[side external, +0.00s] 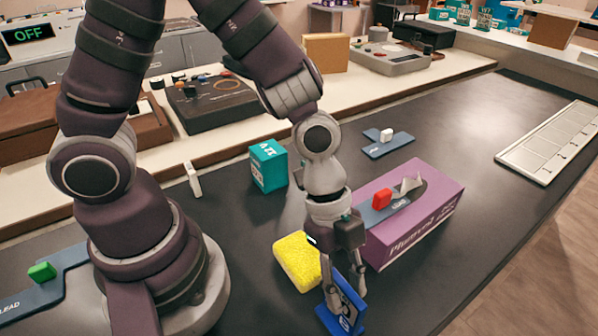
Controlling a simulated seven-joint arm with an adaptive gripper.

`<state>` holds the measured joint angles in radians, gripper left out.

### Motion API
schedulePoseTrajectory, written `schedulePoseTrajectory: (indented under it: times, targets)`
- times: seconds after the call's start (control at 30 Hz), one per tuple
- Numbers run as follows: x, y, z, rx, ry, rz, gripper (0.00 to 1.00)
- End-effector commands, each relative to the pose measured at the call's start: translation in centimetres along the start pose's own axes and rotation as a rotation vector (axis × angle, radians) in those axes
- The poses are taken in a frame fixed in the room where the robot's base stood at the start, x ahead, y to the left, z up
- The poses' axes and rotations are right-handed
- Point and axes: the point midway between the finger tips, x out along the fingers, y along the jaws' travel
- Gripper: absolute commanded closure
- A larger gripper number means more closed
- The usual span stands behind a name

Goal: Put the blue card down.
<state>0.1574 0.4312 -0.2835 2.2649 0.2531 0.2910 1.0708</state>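The blue card (349,318) with white print shows at the bottom centre in the side external view. It stands tilted on edge, between the fingers of my gripper (346,298). My gripper points down and looks shut on the card, with a finger on each side. The card's lower edge is close to the dark table top (420,285); I cannot tell whether it touches. The fingers hide part of the card.
A yellow sponge (297,262) lies just left of my gripper. A purple box (415,215) stands close on the right, with a blue piece and red block (382,199) on top. A teal box (268,165) is behind. The table is clear right of the purple box.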

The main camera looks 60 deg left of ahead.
Motion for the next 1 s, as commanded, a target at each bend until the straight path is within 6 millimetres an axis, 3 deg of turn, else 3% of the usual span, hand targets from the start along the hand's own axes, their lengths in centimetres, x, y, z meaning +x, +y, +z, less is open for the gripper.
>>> schedulePoseTrajectory:
  times: [0.43,0.57,0.8,1.0]
  targets:
    - [-0.7,-0.1,-0.2,-0.002,0.002,-0.004,0.62]
    - [-3.0,-0.2,-0.1,-0.002,0.002,-0.010,0.62]
    - [-9.2,-0.2,-0.1,-0.003,0.001,-0.012,0.62]
    - [-12.0,-0.1,-0.1,-0.004,0.001,-0.005,0.62]
